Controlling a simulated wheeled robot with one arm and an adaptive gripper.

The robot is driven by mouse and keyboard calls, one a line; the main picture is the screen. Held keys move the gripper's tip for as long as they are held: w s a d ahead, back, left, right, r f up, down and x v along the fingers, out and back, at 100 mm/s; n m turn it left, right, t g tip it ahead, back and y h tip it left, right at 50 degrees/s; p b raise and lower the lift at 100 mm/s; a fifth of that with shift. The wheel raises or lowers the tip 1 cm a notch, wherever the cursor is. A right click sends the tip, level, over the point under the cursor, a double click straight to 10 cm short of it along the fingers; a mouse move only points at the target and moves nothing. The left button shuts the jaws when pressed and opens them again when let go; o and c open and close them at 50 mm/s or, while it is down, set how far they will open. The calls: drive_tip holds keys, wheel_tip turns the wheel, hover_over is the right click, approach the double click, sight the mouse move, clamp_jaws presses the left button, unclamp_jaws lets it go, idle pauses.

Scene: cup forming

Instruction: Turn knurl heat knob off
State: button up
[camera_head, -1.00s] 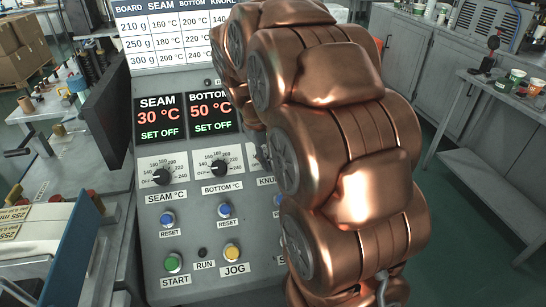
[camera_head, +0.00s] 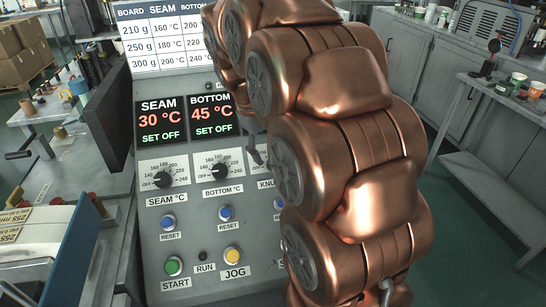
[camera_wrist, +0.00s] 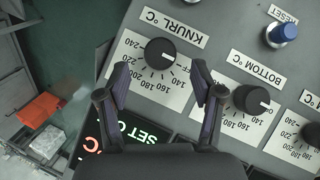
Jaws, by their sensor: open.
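The knurl heat knob (camera_wrist: 160,53) is a round black dial on a white scale plate, labelled "KNURL °C", in the wrist view. Its pale pointer mark faces right and slightly down in that view, toward the low end of the scale. My gripper (camera_wrist: 160,78) is open and empty, its two dark fingers spread over the lower part of the knurl plate. The knob shows between and just beyond the fingertips; I cannot tell how far above the panel they are. In the head view my copper arm hides the knurl knob.
The bottom knob (camera_wrist: 251,99) sits close beside the right finger. A blue reset button (camera_wrist: 282,34) stands up from the panel. The head view shows the seam knob (camera_head: 162,180), the green start button (camera_head: 173,266), the yellow jog button (camera_head: 232,256) and a display reading "SET OFF" for seam and bottom.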

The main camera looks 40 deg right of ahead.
drive_tip(key=v, duration=0.7)
drive_tip(key=shift+r, duration=0.25)
drive_tip(key=shift+a, duration=0.1)
drive_tip(key=s+a+f+y, duration=0.1)
drive_tip(key=s+a+f, duration=0.4)
drive_tip(key=s, duration=0.2)
drive_tip(key=s+a+f+y, duration=0.1)
drive_tip(key=s+a+f, duration=0.4)
drive_tip(key=s, duration=0.3)
drive_tip(key=s+a+f+g+y, duration=0.1)
drive_tip(key=s+a+f, duration=0.4)
drive_tip(key=s, duration=0.3)
drive_tip(key=shift+s+a+n+p, duration=0.2)
drive_tip(key=shift+a+n+p, duration=0.2)
drive_tip(key=shift+a, duration=0.4)
